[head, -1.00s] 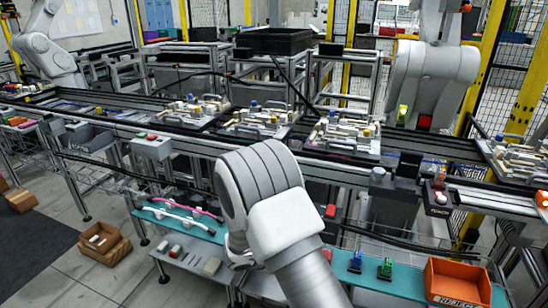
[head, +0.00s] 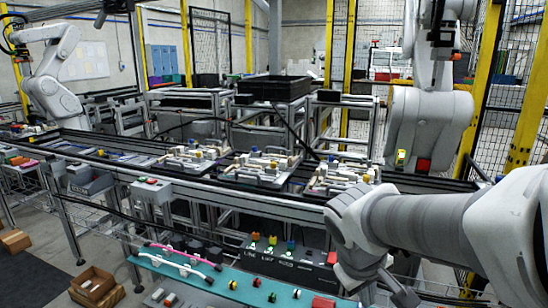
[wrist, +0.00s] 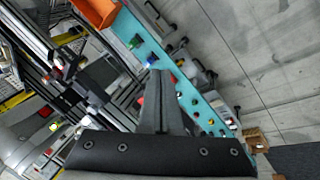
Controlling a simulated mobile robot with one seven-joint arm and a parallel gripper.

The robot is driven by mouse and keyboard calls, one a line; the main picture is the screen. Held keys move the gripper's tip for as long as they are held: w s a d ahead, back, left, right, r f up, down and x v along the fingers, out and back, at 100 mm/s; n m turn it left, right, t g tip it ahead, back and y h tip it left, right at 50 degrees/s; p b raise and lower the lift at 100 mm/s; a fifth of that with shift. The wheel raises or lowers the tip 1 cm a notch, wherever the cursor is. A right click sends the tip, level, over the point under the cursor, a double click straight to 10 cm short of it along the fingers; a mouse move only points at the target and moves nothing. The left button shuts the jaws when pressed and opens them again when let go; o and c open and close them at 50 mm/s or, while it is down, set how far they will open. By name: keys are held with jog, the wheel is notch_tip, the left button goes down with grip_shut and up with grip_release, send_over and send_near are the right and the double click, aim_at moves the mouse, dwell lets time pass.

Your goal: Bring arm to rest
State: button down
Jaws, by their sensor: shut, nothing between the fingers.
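My gripper (wrist: 160,82) shows in the wrist view as two dark fingers pressed together, with nothing between them. Beyond the fingertips lies the teal shelf (wrist: 188,85) with small coloured parts. In the head view my arm reaches in from the right edge and bends down at the lower right. A dark end of it (head: 402,292) shows near the bottom edge, partly cut off. The gripper appears apart from the shelf and the conveyor; its exact height cannot be told.
A conveyor (head: 105,186) carrying several fixture pallets (head: 262,168) runs across the middle. Below it are a teal shelf (head: 222,287) and a dark box with coloured knobs (head: 286,262). An orange bin (wrist: 97,10) shows in the wrist view.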

jog(key=s+a+r+m+t+y, duration=0.2)
jog(key=s+r+m+y, duration=0.15)
jog(key=s, duration=0.65)
notch_tip(320, 180, down, 10)
jog(key=b, duration=1.1)
notch_tip(320, 180, up, 22)
jog(key=p, duration=2.1)
jog(key=shift+s+a+f, duration=0.15)
jog(key=shift+f, duration=0.05)
jog(key=shift+m, duration=0.25)
